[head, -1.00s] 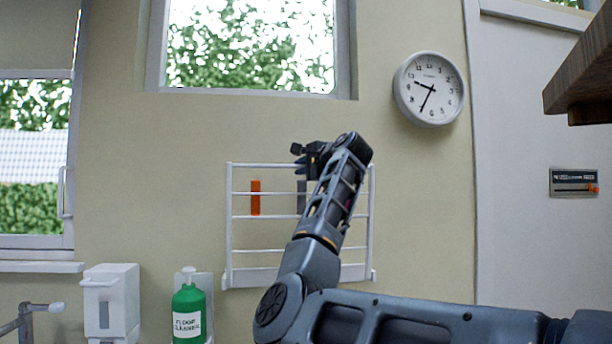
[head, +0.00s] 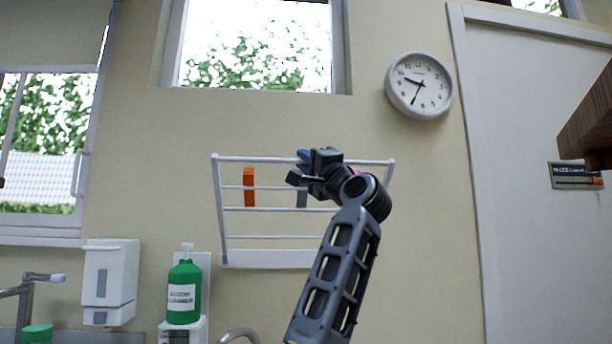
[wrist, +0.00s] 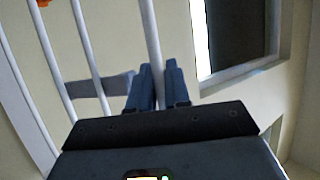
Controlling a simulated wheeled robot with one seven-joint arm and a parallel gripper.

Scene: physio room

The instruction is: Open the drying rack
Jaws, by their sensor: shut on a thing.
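The white drying rack (head: 255,158) is on the wall in the head view, its frame tilted with the top rail out from the wall and the bottom strip (head: 265,259) against it. My gripper (head: 302,160) is at the top rail, near its middle. In the wrist view, the two dark blue fingers of my gripper (wrist: 158,85) are shut around a white rail of the rack (wrist: 150,40). An orange piece (head: 249,187) and a grey piece (head: 301,196) show between the bars. My arm hides part of the rack's right side.
A green cleaner bottle (head: 185,288) and a white dispenser (head: 110,280) are below left, with a tap (head: 30,285) beside them. A round clock (head: 419,86) hangs at upper right. A wooden edge (head: 588,120) juts in at far right.

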